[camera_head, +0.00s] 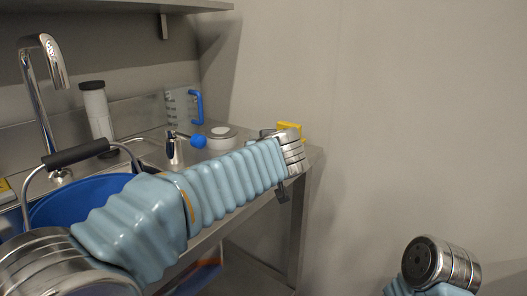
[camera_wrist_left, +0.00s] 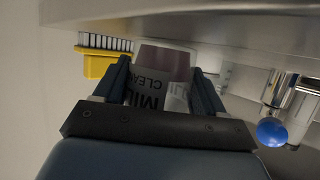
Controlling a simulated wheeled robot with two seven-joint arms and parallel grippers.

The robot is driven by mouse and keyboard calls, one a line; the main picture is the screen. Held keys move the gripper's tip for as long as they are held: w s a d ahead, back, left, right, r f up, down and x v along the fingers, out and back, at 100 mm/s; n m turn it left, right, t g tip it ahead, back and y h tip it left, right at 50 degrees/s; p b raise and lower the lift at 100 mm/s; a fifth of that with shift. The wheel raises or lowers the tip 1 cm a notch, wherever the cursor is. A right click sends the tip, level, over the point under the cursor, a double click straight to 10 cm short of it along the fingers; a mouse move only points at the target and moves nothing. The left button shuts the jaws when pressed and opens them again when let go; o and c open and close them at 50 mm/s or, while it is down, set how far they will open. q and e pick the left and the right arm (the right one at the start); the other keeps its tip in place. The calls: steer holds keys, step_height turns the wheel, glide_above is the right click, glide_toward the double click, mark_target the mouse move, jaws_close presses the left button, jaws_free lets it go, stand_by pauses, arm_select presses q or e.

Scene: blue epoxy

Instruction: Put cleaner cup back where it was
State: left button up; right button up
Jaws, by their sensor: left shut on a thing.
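The cleaner cup (camera_wrist_left: 160,92) fills the space between the fingers of my left gripper (camera_wrist_left: 161,68) in the left wrist view. It has a white label with dark print and a purplish end pointing away from me. My left gripper is shut on it, with one finger on each side. In the head view my left arm reaches across the sink to the right end of the counter, and its wrist hides the gripper and the cup. I cannot tell whether the cup touches the counter. My right gripper is out of view.
A yellow brush (camera_wrist_left: 97,62) is close beside the cup, also in the head view (camera_head: 290,126). A tap with a blue knob (camera_wrist_left: 270,131) stands on the other side. A clear jug (camera_head: 182,105), a white cylinder (camera_head: 97,108) and a blue tub (camera_head: 75,195) are further left.

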arm_select(q)
steer(key=shift+f, duration=0.15)
steer(key=o, duration=1.2)
steer(key=shift+r, duration=0.3)
steer(key=b+v, duration=0.2)
steer(key=v, duration=1)
steer(key=shift+f, duration=0.15)
